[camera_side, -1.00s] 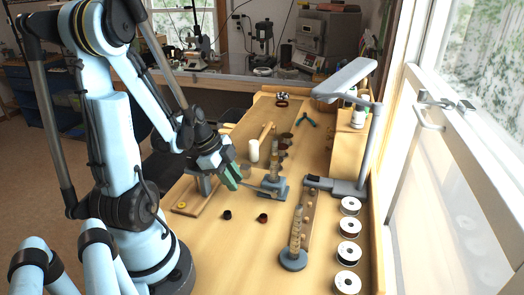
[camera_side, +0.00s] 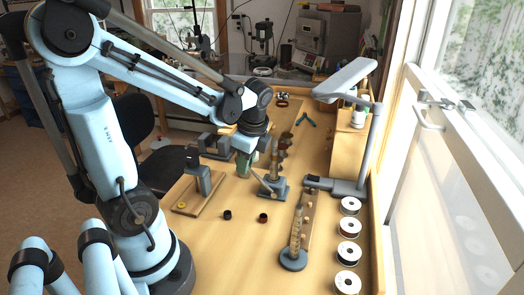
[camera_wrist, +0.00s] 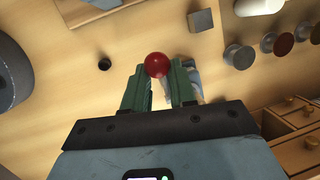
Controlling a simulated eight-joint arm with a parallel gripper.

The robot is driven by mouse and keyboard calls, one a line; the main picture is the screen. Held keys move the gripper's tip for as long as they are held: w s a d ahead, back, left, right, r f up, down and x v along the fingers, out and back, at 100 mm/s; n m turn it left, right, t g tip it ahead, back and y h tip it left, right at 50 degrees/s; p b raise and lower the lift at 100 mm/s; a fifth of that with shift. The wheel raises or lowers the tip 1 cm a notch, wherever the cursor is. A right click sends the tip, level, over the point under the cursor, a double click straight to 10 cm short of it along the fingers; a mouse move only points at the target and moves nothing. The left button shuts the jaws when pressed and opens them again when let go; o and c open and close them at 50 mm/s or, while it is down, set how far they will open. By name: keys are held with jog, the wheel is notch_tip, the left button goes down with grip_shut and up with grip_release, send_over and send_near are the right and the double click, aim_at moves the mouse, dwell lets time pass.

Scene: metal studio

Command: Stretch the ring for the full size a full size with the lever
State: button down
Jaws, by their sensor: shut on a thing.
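The ring stretcher is a blue-grey base (camera_side: 274,188) with a stepped, marked mandrel (camera_side: 274,160) standing upright on it. Its thin lever (camera_side: 264,182) slants up and left toward my gripper (camera_side: 245,172). In the wrist view the lever's red ball knob (camera_wrist: 157,64) sits at the tips of my green fingers (camera_wrist: 161,84), which are shut on it. Whether a ring is on the mandrel is too small to tell.
A second mandrel on a round base (camera_side: 293,259) stands front right. A wooden board with a grey post (camera_side: 203,180) is at left. A lamp (camera_side: 349,187) and several spools (camera_side: 349,228) line the right. The bench's front middle is mostly clear.

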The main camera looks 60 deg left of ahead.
jog(key=shift+w+d+r+g+y, duration=0.4)
jog(key=shift+w, duration=0.1)
jog(key=shift+w+d+r, duration=0.3)
jog(key=shift+w, duration=0.1)
jog(key=c, duration=0.9)
grip_release()
jog(key=shift+d+r, duration=0.1)
jog(key=v, duration=1.1)
jog(key=shift+d+r, duration=0.1)
jog(key=shift+r, duration=0.3)
